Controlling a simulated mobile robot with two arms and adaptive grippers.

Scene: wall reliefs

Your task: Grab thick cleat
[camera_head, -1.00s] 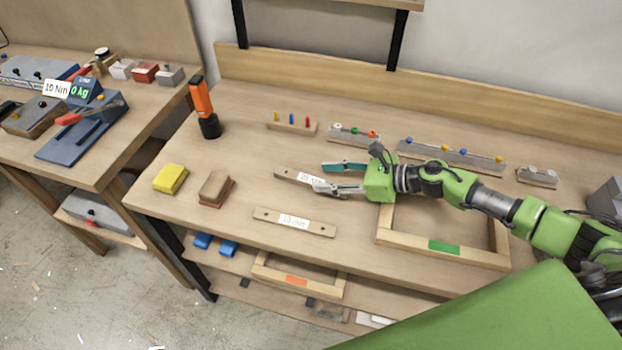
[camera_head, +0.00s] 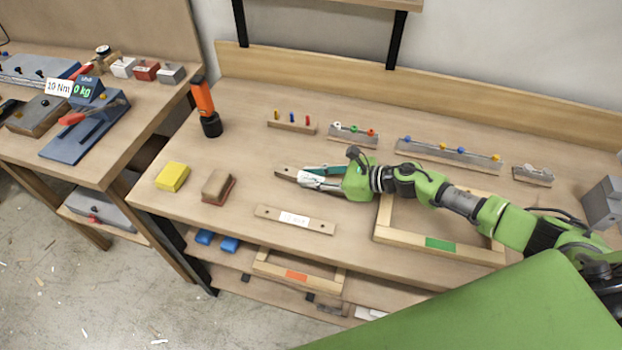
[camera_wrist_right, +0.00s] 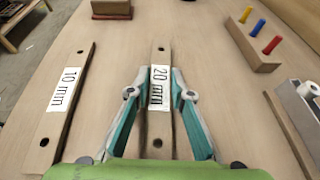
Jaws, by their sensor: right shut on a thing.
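The thick cleat is a wooden strip with a hole near each end and a white "20 mm" label (camera_wrist_right: 161,52). In the head view its left end (camera_head: 286,173) sticks out past my right gripper (camera_head: 318,176), which covers the rest. In the right wrist view the right gripper (camera_wrist_right: 159,90) is shut on this cleat, one teal finger on each long side at the label. The thinner cleat (camera_head: 294,220), labelled "10 mm" in the wrist view (camera_wrist_right: 67,92), lies apart, nearer the front edge. My left gripper is not in view.
A wooden frame with a green patch (camera_head: 440,243) lies under my right arm. A brush-like block (camera_head: 218,187) and a yellow block (camera_head: 172,177) lie to the left. Racks with coloured pegs (camera_head: 291,123) and knobs (camera_head: 450,151) stand behind. An orange-black tool (camera_head: 205,108) stands upright at the back left.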

